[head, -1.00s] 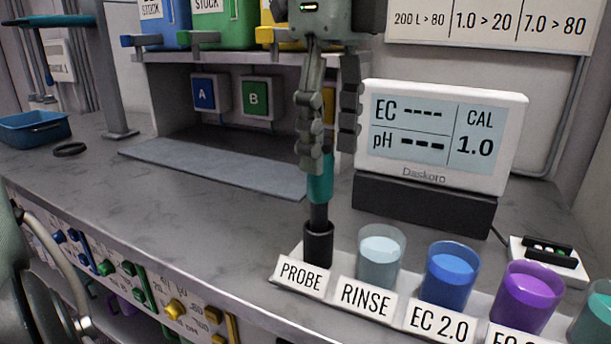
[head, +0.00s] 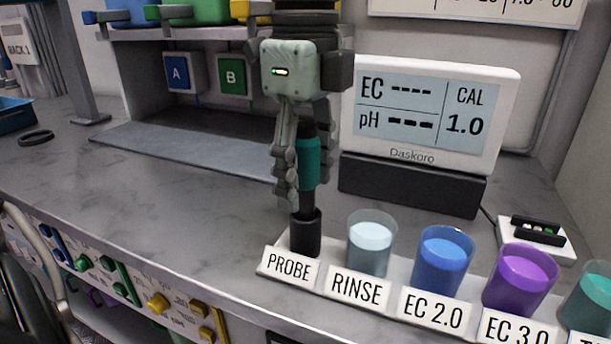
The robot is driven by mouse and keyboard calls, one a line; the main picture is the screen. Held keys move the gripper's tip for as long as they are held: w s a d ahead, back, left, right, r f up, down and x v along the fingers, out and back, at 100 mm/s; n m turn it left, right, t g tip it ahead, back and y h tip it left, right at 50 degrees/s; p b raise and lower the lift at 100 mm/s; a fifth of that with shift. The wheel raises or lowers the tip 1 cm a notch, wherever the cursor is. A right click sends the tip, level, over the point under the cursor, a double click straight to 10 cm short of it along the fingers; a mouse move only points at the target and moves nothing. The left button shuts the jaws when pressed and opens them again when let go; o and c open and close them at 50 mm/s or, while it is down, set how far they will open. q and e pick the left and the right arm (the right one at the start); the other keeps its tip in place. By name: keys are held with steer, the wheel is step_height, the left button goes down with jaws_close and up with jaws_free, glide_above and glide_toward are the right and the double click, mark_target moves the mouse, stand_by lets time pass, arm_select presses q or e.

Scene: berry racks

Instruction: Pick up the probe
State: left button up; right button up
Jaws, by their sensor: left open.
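The probe (head: 309,165) has a teal grip with black parts above and below it. It stands upright in a black holder cup (head: 305,240) behind the PROBE label (head: 289,266). My left gripper (head: 299,180) points straight down over the probe and is open. One finger shows along the probe's left side, beside the teal grip. The other finger is mostly hidden behind the probe, and I cannot tell whether either finger touches it. My right gripper is not in view.
Right of the holder stand a clear RINSE cup (head: 370,245), a blue EC 2.0 cup (head: 443,262) and a purple EC 3.0 cup (head: 520,280). A meter (head: 432,110) stands behind them. The counter left of the holder is clear, with a grey mat (head: 180,150) farther back.

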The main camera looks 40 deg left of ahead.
arm_select(q)
steer(key=shift+f, duration=0.1)
steer(key=shift+c, duration=0.4)
jaws_close()
